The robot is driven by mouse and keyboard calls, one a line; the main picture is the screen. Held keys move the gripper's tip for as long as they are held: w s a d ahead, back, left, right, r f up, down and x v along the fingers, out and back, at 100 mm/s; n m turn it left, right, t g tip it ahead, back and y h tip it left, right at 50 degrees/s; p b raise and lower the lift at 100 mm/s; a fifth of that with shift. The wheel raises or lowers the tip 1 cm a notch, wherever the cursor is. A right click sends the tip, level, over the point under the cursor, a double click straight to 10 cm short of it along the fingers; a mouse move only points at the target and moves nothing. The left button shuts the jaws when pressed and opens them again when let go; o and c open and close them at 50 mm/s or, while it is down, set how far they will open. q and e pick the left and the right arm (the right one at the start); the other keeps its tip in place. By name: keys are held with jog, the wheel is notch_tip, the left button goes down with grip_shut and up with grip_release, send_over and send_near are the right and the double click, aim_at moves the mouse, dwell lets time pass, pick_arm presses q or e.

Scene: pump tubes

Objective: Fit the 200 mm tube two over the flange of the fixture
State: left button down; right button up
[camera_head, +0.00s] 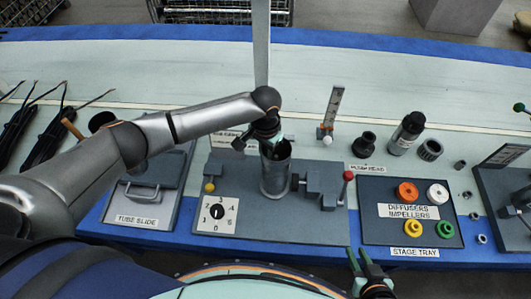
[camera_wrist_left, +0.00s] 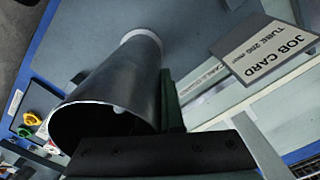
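A grey tube (camera_head: 275,178) stands nearly upright on the grey fixture plate (camera_head: 315,226), its open top facing up. In the left wrist view the tube (camera_wrist_left: 108,88) shows its open rim nearest me and a pale ring (camera_wrist_left: 141,42) at its far end. I cannot tell whether the tube is around the flange or only against it. My left gripper (camera_head: 275,143) is at the tube's top. One dark green finger (camera_wrist_left: 171,100) lies along the tube's outside; the other finger is hidden. My right gripper (camera_head: 363,262) is open and empty near the front table edge.
A job card (camera_wrist_left: 264,48) reads "TUBE 200 mm". A red-knobbed clamp (camera_head: 325,188) stands right of the tube, a dial plate (camera_head: 217,215) left of it. The stage tray (camera_head: 380,239) holds coloured rings.

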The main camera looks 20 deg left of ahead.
pick_arm(q)
jog(key=shift+f, duration=0.4)
jog(key=c, duration=1)
grip_release()
notch_tip(320, 180, up, 13)
jog(key=shift+f+p, duration=0.2)
jog(key=shift+p, duration=0.2)
